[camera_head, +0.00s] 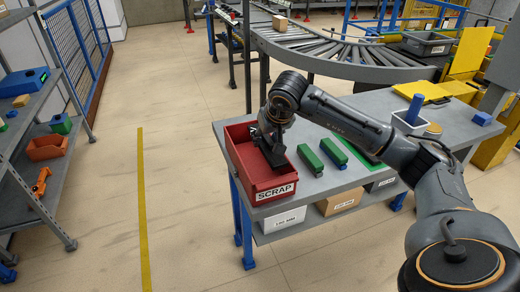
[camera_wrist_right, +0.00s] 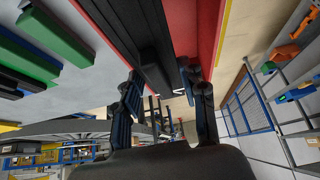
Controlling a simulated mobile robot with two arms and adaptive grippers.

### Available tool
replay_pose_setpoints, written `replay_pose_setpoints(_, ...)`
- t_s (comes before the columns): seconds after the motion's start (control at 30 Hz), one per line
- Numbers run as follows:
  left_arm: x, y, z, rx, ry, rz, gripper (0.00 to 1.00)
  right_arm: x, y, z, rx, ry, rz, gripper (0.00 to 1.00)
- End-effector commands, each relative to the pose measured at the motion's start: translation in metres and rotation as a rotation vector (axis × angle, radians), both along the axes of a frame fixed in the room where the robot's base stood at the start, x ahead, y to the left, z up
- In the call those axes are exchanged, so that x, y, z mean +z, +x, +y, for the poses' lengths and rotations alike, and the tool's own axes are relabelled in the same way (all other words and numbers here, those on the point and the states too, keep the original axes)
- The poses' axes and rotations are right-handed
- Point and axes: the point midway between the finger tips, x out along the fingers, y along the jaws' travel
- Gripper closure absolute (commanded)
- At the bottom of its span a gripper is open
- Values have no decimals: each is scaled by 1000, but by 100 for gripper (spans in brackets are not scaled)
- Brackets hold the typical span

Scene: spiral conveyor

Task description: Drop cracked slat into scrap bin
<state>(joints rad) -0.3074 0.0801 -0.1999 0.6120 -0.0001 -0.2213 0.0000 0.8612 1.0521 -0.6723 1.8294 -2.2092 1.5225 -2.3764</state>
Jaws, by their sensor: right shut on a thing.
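The red scrap bin (camera_head: 272,189), labelled SCRAP, stands at the left end of the grey table; its red wall also shows in the right wrist view (camera_wrist_right: 206,28). My right gripper (camera_head: 266,131) is at the bin's opening, pointing down into it. In the right wrist view my right gripper (camera_wrist_right: 160,85) is shut on a dark slat (camera_wrist_right: 150,45), a finger on each side. The slat (camera_head: 271,150) is tilted within the bin's outline; whether it touches the floor of the bin I cannot tell. No crack is visible. My left gripper is out of view.
Green slats (camera_head: 306,160) lie on the table just right of the bin. A blue cylinder (camera_head: 414,108) stands in a light container farther right. A curved roller conveyor (camera_head: 320,45) is behind the table. A shelf rack (camera_head: 30,138) stands at left, with open floor between.

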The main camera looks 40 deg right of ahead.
Motion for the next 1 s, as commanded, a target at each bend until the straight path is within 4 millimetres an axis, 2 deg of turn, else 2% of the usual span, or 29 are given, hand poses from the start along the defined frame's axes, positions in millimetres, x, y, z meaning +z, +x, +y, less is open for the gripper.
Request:
replay_pose_setpoints(0.2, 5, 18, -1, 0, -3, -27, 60, -15, 7, 11, 2, 1, 0, 96)
replay_pose_setpoints(0.3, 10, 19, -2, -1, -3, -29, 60, -26, 9, 17, 0, 2, 3, 96)
replay_pose_setpoints(0.5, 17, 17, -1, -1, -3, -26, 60, -49, 9, 16, 0, 1, 0, 96)
replay_pose_setpoints(1.0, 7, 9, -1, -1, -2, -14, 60, -60, 9, 15, 0, 0, -2, 96)
